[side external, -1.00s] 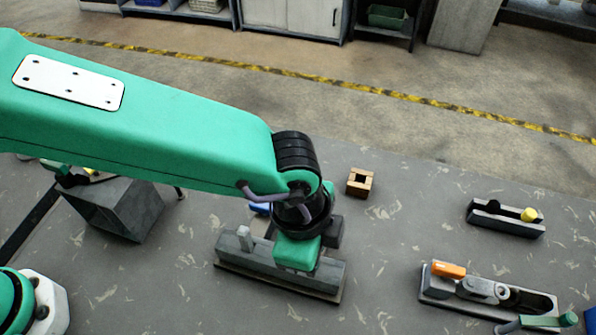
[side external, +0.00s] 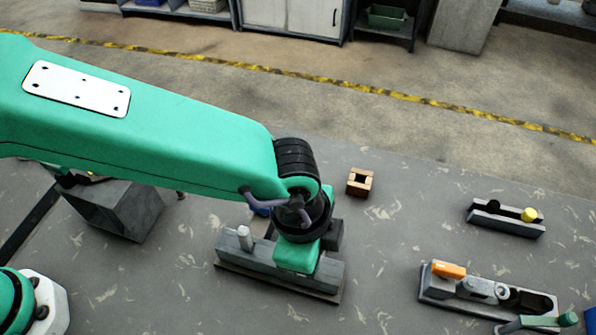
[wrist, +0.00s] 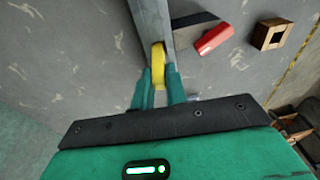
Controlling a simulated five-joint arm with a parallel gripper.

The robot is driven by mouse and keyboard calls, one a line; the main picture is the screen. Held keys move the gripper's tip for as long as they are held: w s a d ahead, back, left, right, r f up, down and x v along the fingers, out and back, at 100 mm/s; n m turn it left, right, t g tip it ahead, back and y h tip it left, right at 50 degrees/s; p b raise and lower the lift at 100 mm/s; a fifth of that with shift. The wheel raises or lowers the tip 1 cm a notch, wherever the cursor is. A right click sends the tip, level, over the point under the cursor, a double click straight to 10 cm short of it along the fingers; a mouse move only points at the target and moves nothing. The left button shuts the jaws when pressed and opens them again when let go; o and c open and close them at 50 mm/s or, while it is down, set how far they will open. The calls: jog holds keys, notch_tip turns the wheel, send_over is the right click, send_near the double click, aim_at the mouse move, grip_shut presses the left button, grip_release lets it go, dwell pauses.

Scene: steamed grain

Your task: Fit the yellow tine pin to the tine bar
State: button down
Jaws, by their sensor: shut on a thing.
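The grey tine bar (side external: 325,272) lies on a thin base on the bench, with a pale upright peg (side external: 245,238) near its left end. My gripper (side external: 297,262) is over the right part of the bar and hides what it holds in the side view. In the wrist view, my gripper (wrist: 160,88) is shut on the yellow tine pin (wrist: 158,62), which stands between the teal fingertips. The pin is right at the end of the visible stretch of the bar (wrist: 150,18). I cannot tell whether it is seated in the bar.
A hollow wooden block (side external: 359,182) stands behind the bar. At right are a dark rack (side external: 508,224) with a yellow-capped piece (side external: 529,215) and a grey tray (side external: 436,289) with an orange piece (side external: 448,269). A red piece (wrist: 215,39) lies beside the bar. Bench between them is clear.

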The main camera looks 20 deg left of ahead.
jog(key=c, duration=1.3)
grip_release()
jog(key=shift+c, duration=0.2)
notch_tip(320, 180, up, 8)
jog(key=a, duration=0.1)
jog(key=shift+s+f, duration=0.15)
jog(key=shift+s, duration=0.2)
